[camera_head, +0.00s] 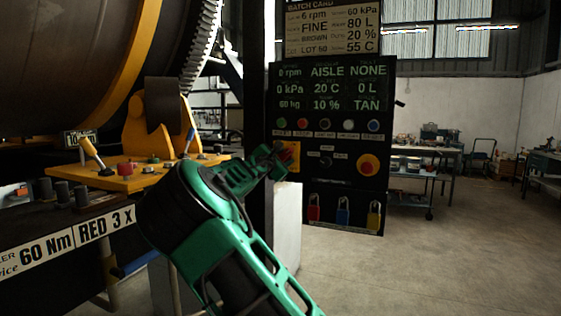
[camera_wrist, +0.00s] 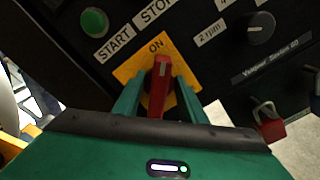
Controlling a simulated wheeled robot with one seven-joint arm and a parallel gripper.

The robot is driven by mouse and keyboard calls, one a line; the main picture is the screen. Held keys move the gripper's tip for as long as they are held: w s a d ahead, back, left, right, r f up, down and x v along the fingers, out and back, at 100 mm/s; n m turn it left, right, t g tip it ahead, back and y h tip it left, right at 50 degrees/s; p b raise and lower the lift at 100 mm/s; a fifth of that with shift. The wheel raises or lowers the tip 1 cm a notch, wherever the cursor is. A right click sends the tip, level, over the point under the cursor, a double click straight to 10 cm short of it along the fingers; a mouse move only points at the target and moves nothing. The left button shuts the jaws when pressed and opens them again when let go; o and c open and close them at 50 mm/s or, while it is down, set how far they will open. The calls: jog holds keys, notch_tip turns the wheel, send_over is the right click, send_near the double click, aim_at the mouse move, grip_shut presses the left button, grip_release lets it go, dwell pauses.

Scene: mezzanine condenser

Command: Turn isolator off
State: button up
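The isolator is a red handle (camera_wrist: 160,88) on a yellow plate (camera_wrist: 130,68) in the wrist view. The handle's white-marked end points up toward the word ON. My gripper (camera_wrist: 160,97) has one green finger on each side of the handle. The fingers are apart, with yellow plate showing between them and the handle, so it looks open around it. In the head view my gripper (camera_head: 282,158) is at the left edge of the black control panel (camera_head: 340,190), covering part of the yellow plate.
A green START button (camera_wrist: 94,21) and a black knob (camera_wrist: 261,27) are near the isolator. A red padlock (camera_head: 314,208) hangs low on the panel beside blue and yellow ones. A red emergency button (camera_head: 367,165) is to the right.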

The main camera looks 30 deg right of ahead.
grip_shut()
jog(key=shift+a+f, duration=0.1)
jog(key=shift+a, duration=0.1)
jog(key=shift+d, duration=0.15)
